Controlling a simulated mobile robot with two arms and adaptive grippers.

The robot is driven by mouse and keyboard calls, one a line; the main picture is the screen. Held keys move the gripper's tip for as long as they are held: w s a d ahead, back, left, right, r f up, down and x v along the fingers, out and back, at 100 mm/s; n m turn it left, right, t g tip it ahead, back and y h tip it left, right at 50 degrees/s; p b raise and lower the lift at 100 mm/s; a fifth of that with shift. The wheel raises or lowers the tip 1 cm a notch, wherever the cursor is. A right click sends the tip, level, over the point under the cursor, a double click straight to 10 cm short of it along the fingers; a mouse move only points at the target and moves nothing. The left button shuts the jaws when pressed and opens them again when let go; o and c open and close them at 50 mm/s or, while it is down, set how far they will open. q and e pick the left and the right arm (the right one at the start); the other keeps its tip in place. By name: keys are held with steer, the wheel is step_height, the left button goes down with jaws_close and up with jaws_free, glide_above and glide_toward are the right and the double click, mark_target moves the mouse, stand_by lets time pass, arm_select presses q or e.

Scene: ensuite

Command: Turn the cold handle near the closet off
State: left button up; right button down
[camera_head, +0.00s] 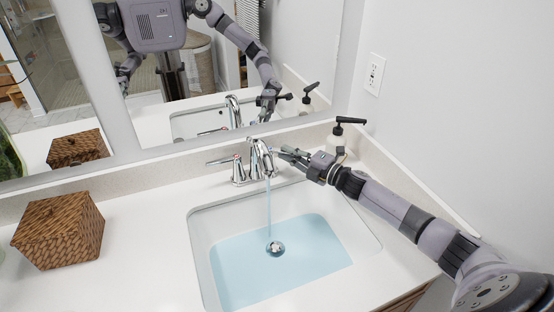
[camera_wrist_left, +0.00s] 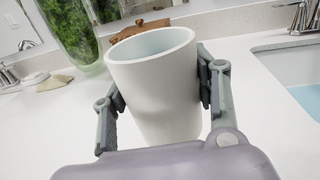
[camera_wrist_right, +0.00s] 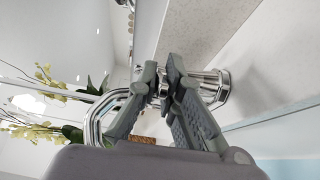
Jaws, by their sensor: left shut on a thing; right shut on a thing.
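A chrome faucet (camera_head: 261,160) stands behind a sink basin (camera_head: 197,247), and a stream of water (camera_head: 269,205) runs from its spout. Its left lever handle (camera_head: 222,160) sticks out to the left. My right gripper (camera_head: 286,154) is at the right side of the faucet, where it hides most of the right handle. In the right wrist view my right gripper (camera_wrist_right: 166,82) is shut on the chrome handle (camera_wrist_right: 163,93), between the spout (camera_wrist_right: 95,122) and a chrome base (camera_wrist_right: 218,88). My left gripper (camera_wrist_left: 158,88) is shut on a white cup (camera_wrist_left: 152,75), held upright.
Bluish water (camera_head: 240,268) stands in the basin. A soap dispenser (camera_head: 339,138) is just behind my right gripper. A woven box (camera_head: 60,231) sits on the counter at left. A mirror (camera_head: 230,50) and a right-hand wall (camera_head: 450,110) bound the counter. A green vase (camera_wrist_left: 72,30) stands beyond the cup.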

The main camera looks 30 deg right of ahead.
arm_select(q)
step_height(320, 180, down, 3)
steer(key=shift+d+f+b, duration=0.1)
steer(key=shift+f+b, duration=0.1)
steer(key=shift+b, duration=0.85)
arm_select(e)
steer(key=shift+w+d+f+n+g+y, duration=0.35)
steer(key=shift+n+y, duration=0.25)
steer(key=shift+y, duration=0.3)
arm_select(q)
steer(key=shift+w+f+b, duration=0.1)
steer(key=shift+f+b, duration=0.45)
arm_select(e)
steer(key=shift+r+n+g+y, duration=0.2)
steer(key=shift+n+g+y, duration=0.2)
steer(key=shift+g+y, duration=0.1)
arm_select(q)
steer(key=shift+r, duration=0.1)
arm_select(e)
steer(key=c, duration=1.8)
jaws_free()
steer(key=shift+r, duration=0.1)
steer(key=shift+o, duration=0.2)
steer(key=v, duration=0.7)
steer(key=shift+s, duration=0.2)
steer(key=shift+d, duration=0.1)
steer(key=shift+c, duration=0.4)
